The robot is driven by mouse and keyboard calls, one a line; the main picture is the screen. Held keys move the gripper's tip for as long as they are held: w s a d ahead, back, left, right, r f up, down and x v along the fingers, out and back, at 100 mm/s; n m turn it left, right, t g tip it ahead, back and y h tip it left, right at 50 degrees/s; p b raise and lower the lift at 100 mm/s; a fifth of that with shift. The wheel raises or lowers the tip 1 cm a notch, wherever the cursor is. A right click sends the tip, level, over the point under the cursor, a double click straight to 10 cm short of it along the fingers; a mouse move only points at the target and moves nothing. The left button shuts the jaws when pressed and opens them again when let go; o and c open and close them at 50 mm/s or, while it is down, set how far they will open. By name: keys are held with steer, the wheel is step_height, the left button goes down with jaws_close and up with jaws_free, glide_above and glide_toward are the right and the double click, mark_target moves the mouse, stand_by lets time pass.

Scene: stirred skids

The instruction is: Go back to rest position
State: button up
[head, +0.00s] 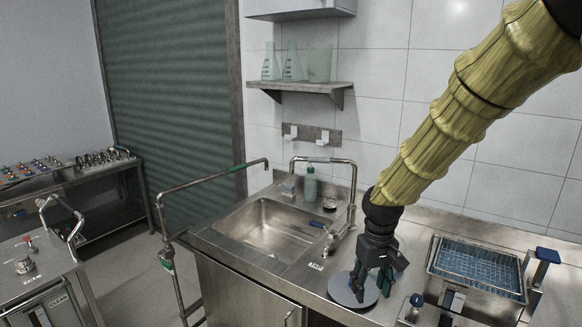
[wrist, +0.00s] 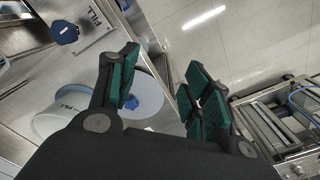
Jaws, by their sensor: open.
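My gripper (head: 372,284) hangs from my yellow-sleeved arm, low over the steel counter to the right of the sink. In the wrist view its two green-padded fingers (wrist: 163,90) are apart, with nothing held between them. A round grey disc (head: 341,291) lies on the counter under and beside the gripper, partly hidden by it. In the wrist view a pale round piece (wrist: 150,97) shows behind the left finger. Whether the fingers touch anything below cannot be told.
A sink (head: 268,228) with a tap lies left of my gripper. A basket unit with blue mesh (head: 475,262) stands close on its right. A green bottle (head: 310,184) stands behind the sink. A wall shelf (head: 310,86) carries glassware. Open floor (head: 150,268) lies left of the counter.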

steer(key=s+f+m+y, duration=0.1)
steer(key=s+f, duration=0.5)
steer(key=f, duration=0.7)
steer(key=s+f, duration=0.7)
steer(key=f, duration=0.5)
steer(key=s+d+f, duration=0.1)
steer(key=s+f, duration=0.3)
steer(key=s, duration=0.3)
steer(key=s+d+f+m, duration=0.1)
steer(key=s+f, duration=0.4)
steer(key=s, duration=0.3)
steer(key=s+d+f+h, duration=0.1)
steer(key=s+f, duration=0.4)
steer(key=s, duration=0.3)
steer(key=shift+s+d+f+m, duration=0.15)
steer(key=shift+s+m, duration=0.1)
steer(key=shift+m, duration=0.05)
